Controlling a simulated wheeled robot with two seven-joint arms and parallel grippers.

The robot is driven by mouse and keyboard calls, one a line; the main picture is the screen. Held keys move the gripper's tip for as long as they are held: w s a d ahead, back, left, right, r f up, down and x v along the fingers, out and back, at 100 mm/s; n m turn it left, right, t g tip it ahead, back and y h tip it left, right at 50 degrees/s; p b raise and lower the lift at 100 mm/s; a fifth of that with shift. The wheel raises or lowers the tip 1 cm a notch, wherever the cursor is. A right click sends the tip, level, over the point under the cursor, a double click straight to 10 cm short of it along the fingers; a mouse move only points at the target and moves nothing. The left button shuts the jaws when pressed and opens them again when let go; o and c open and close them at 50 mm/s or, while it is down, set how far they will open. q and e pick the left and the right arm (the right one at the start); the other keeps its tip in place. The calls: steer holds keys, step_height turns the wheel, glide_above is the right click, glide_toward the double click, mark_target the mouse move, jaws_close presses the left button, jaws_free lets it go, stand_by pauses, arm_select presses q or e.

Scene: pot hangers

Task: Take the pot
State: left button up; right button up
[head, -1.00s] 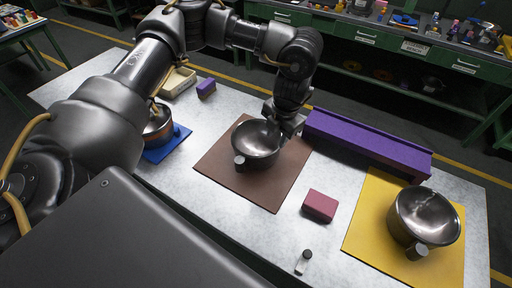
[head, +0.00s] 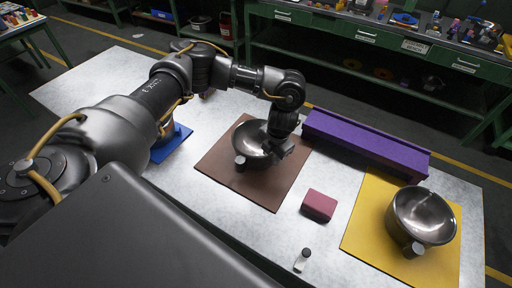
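A metal pot (head: 250,135) with a short stub handle stands on the brown mat (head: 267,192) in the middle of the table. My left gripper (head: 277,152) is at this pot's right side, over its rim; its fingers are small and dark, and I cannot tell whether they are open or shut on the rim. A second metal pot (head: 424,215) stands tilted-looking on the yellow mat (head: 370,218) at the right. Something on the blue mat (head: 163,152) at the left is mostly hidden by my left arm. My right gripper is not in view.
A long purple block (head: 365,146) lies along the table's far edge, right of my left gripper. Green workbenches (head: 350,32) stand behind.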

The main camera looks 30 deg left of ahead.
arm_select(q)
steer(key=shift+c, duration=0.2)
jaws_close()
steer(key=shift+r, duration=0.1)
stand_by(0.4)
steer(key=shift+w+r, duration=0.1)
steer(key=shift+r, duration=0.45)
steer(key=s+d+r+b, duration=0.4)
steer(key=s+d+r, duration=0.6)
steer(key=r, duration=0.1)
steer(key=shift+r, duration=0.35)
